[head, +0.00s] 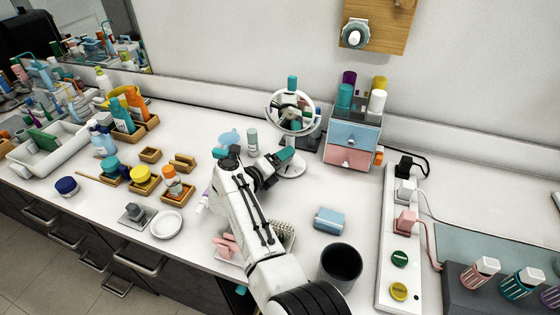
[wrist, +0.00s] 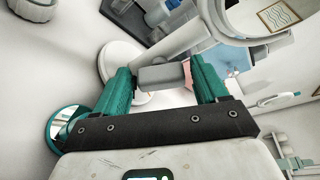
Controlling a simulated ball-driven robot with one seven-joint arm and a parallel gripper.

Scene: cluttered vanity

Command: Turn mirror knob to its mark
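The round vanity mirror (head: 293,110) stands on a white stem and round base (head: 290,168) against the back of the counter. Its ring also shows at the upper right of the wrist view (wrist: 252,28). My gripper (head: 281,154) is at the stem, below the mirror head. The knob is hidden behind my gripper in the head view. I cannot make out its mark.
A small drawer chest (head: 352,145) with bottles on top stands right of the mirror. A blue box (head: 329,219), a dark cup (head: 341,265) and a power strip (head: 386,235) lie right of my arm.

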